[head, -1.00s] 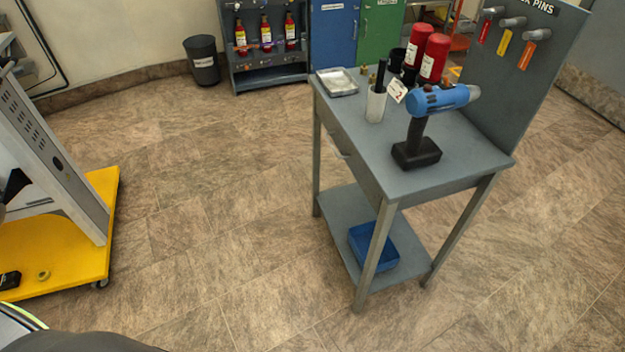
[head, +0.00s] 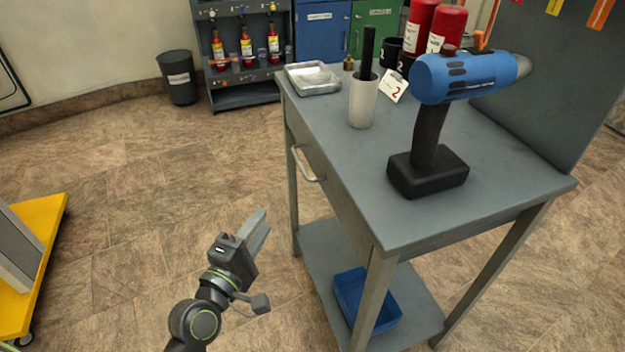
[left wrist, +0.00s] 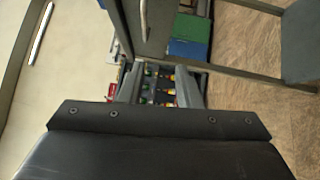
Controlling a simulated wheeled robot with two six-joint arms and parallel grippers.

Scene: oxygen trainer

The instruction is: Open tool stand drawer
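The grey tool stand (head: 455,215) stands at the right of the head view. Its drawer (head: 335,195) looks shut under the top, on the left side. The drawer's metal bar handle (head: 305,165) shows clear, and it also shows at the top of the left wrist view (left wrist: 143,20). My left gripper (head: 264,268) is below and to the left of the handle, apart from it. Its two fingers are spread with nothing between them; the left wrist view (left wrist: 159,85) also shows them apart. My right gripper is in no view.
On the stand top are a blue drill (head: 430,170), a white cup (head: 363,102), a metal tray (head: 313,80) and red cans (head: 447,30). A blue bin (head: 367,298) sits on the lower shelf. A yellow cart (head: 45,225) is at the left. Floor between is clear.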

